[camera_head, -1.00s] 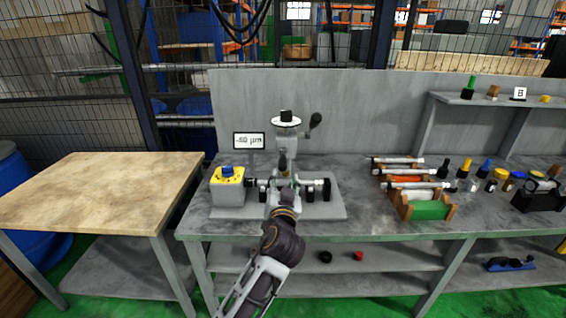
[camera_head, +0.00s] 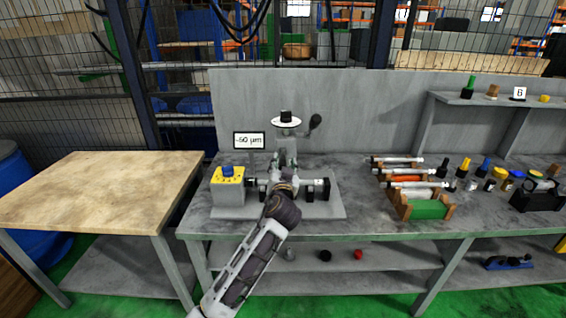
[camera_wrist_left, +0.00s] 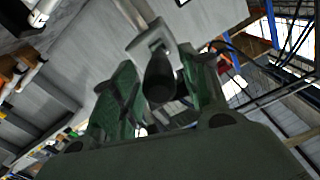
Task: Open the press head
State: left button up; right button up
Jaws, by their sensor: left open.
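The grinder (camera_head: 322,196) stands on a grey base plate on the workbench. Its press head (camera_head: 287,136) is an upright grey part with a white disc and black top, and a black-ended lever (camera_head: 315,122) sticks out to the right. My left gripper (camera_head: 284,162) is in front of the press head, below the disc. In the left wrist view, my open fingers (camera_wrist_left: 160,88) stand on either side of a dark rounded knob (camera_wrist_left: 160,77) on a light grey part. I cannot tell whether they touch it. My right gripper is not in view.
A yellow-topped box with a blue knob (camera_head: 228,174) stands left of the grinder. A small display (camera_head: 249,140) stands behind. A rack of tubes (camera_head: 420,208) and several bottles are on the right. A wooden-topped table (camera_head: 100,185) at left is bare.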

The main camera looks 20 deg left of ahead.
pick_arm(q)
jog(key=shift+x, duration=1.05)
grip_shut()
